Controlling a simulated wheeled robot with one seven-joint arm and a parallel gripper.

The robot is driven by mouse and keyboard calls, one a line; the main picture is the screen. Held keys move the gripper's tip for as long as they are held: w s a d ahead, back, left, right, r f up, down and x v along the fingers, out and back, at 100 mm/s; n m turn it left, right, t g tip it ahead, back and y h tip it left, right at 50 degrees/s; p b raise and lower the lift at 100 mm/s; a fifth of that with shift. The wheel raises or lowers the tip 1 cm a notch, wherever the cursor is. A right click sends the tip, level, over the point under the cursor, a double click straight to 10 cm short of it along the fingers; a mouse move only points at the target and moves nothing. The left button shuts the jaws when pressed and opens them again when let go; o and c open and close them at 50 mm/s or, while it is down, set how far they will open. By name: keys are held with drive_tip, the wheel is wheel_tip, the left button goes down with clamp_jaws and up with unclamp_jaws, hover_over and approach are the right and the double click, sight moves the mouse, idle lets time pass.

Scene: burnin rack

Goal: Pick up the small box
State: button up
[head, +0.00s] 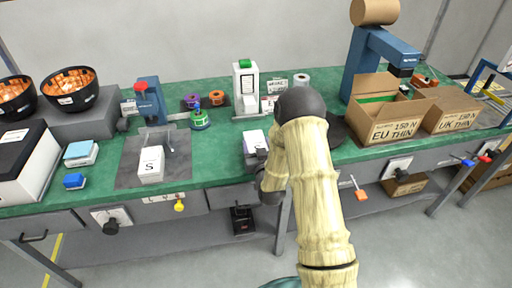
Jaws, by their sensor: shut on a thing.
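A small white box marked "S" (151,165) stands on a dark mat at the left of the green bench, well apart from my gripper. My gripper (262,157) is at the front middle of the bench, partly hidden by my own wrist. It is shut on a small white and lilac box (253,139) at its tip. The jaws' contact with this box is largely hidden, and I cannot tell whether the box touches the bench.
Open cartons marked EU THIN (396,131) and UK THIN (456,122) stand at the right. A blue press (148,100), colored spools (200,119) and a white device with a green top (245,88) stand behind. Blue boxes (81,153) lie at the left.

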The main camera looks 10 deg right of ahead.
sight(257, 145)
drive_tip(key=shift+w, duration=0.15)
drive_tip(key=shift+a+r, duration=0.15)
drive_tip(key=shift+r, duration=0.3)
drive_tip(key=r, duration=0.9)
drive_tip(key=shift+s+r, duration=0.1)
drive_tip(key=shift+s, duration=0.1)
